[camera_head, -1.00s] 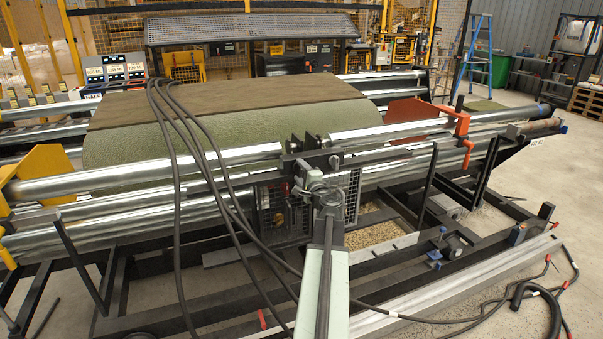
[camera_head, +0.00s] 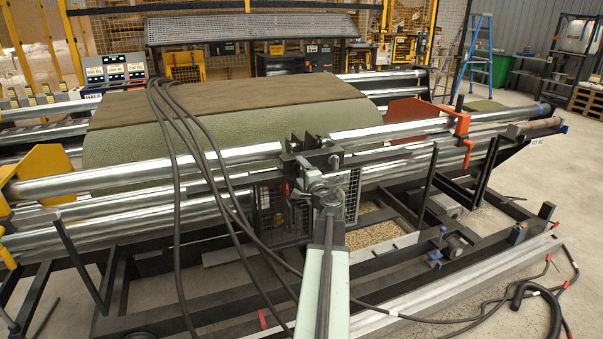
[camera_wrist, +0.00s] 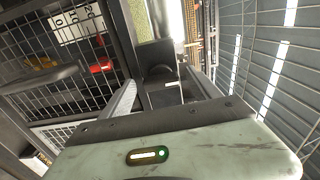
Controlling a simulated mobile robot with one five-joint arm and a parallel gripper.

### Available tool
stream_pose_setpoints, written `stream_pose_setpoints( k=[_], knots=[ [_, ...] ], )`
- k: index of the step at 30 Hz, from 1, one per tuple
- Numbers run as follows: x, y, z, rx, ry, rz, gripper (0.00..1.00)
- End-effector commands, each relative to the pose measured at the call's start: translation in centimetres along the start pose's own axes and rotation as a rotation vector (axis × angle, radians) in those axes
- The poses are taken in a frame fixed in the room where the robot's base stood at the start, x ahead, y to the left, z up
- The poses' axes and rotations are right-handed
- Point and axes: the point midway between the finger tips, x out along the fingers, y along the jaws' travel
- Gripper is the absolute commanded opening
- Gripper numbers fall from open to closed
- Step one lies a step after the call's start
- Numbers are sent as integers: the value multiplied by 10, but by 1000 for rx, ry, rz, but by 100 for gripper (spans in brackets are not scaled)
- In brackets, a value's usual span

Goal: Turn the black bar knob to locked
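In the wrist view, my gripper (camera_wrist: 160,80) has its two fingers apart, with a gap between them. A dark block on a rounded base, which looks like the black bar knob (camera_wrist: 155,54), shows ahead between and just beyond the fingertips. I cannot tell whether the fingers touch it, nor read its locked or unlocked marking. In the head view, my gripper (camera_head: 308,160) is at the front of the roller frame, by the gap in the upper roller. The knob cannot be made out there behind my wrist.
In the wrist view, a wire mesh guard (camera_wrist: 75,95), a red part (camera_wrist: 100,67) and a numbered white plate (camera_wrist: 75,27) lie to the left. In the head view, the green turf roll (camera_head: 240,128) lies behind, and black hoses (camera_head: 205,160) hang left of my arm.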

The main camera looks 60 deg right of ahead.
Motion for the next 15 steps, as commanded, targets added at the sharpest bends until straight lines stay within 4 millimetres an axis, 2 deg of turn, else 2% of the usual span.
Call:
stream_pose_setpoints(
  k=[9,11,15],
  knots=[
    [-2,-1,0,3,-1,-1,71],
    [-6,-1,1,3,-1,-1,71],
    [-28,-1,2,3,0,-1,71]
  ],
)
